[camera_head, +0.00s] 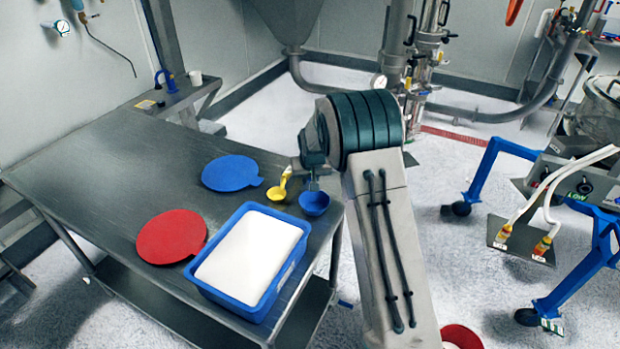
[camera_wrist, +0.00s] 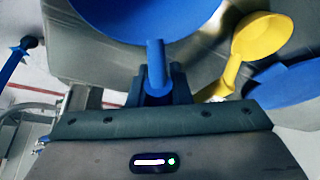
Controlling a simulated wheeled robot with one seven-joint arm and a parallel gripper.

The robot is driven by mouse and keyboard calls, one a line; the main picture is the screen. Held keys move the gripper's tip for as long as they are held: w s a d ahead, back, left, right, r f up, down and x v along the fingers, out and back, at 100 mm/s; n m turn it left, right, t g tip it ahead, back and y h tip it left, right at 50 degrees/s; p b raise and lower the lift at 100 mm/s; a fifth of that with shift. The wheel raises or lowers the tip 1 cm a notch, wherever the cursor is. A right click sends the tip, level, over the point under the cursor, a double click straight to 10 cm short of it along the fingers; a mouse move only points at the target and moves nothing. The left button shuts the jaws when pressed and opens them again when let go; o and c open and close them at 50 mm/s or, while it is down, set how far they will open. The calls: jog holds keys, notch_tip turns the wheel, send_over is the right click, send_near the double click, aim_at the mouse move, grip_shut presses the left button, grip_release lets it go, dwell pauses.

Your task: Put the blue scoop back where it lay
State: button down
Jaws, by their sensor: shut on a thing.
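The blue scoop (camera_head: 314,203) is at the right edge of the steel table, its bowl beside the yellow scoop. In the wrist view the bowl of the blue scoop (camera_wrist: 140,18) fills the top of the picture, with its handle running down between my fingers. My gripper (camera_wrist: 156,88) is shut on that handle. In the head view my gripper (camera_head: 311,178) is small and partly hidden by my arm. I cannot tell whether the bowl touches the table top.
The yellow scoop (camera_head: 279,189) lies just left of the blue scoop; it also shows in the wrist view (camera_wrist: 262,38). A blue tub (camera_head: 245,305) of white powder stands in front. A blue disc (camera_head: 231,173) and red disc (camera_head: 171,237) lie on the table (camera_head: 95,185), its left part clear.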

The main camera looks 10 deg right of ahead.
jog(key=shift+f+b, duration=0.6)
jog(key=shift+f, duration=0.1)
jog(key=c, duration=1.3)
grip_release()
jog(key=shift+o, duration=0.2)
